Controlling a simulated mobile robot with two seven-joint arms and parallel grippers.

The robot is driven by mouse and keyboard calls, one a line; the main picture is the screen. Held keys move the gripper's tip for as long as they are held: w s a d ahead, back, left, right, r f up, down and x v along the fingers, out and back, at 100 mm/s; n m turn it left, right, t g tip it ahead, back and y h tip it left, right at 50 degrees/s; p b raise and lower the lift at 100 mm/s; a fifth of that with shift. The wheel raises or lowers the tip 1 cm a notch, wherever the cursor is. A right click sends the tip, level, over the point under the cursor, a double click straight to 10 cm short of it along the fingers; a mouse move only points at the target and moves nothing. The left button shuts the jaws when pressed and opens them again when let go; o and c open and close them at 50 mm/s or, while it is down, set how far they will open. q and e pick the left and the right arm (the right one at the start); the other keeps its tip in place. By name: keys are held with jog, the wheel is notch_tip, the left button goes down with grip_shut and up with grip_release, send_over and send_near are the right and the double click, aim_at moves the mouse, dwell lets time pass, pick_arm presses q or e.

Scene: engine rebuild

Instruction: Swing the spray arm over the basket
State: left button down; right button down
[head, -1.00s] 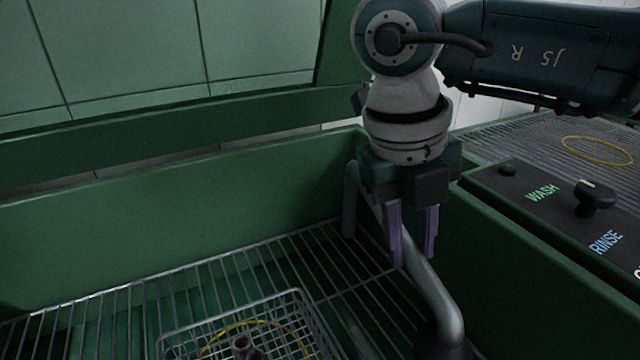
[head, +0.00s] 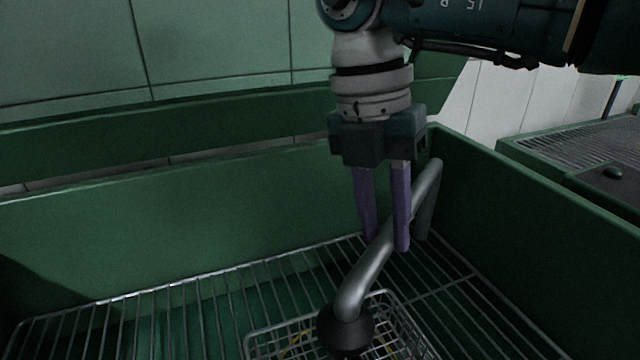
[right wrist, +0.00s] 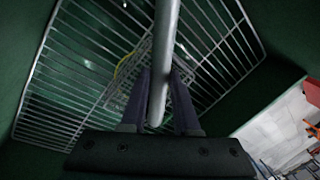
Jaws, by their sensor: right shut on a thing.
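The spray arm (head: 371,272) is a bent grey pipe that rises from the back right corner of the green washer tub and ends in a dark round head (head: 345,329). The head hangs over the wire basket (head: 405,334), hiding part of it. My right gripper (head: 386,243) points down with its purple fingers on either side of the pipe, shut on it. In the right wrist view the pipe (right wrist: 163,60) runs between the two fingers (right wrist: 158,100). My left gripper is not in view.
The basket stands on a wire rack (head: 190,320) inside the green tub (head: 180,230). The tub's right wall (head: 530,230) is close to the pipe. The rack's left side is clear.

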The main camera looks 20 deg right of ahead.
jog(key=shift+w, duration=0.15)
dwell(0.3)
jog(key=c, duration=0.7)
grip_release()
jog(key=shift+a, duration=0.1)
jog(key=shift+o, duration=0.2)
notch_tip(320, 180, up, 7)
jog(key=w, duration=0.1)
jog(key=shift+a+r, duration=0.2)
jog(key=shift+a, duration=0.25)
jog(key=shift+w, duration=0.1)
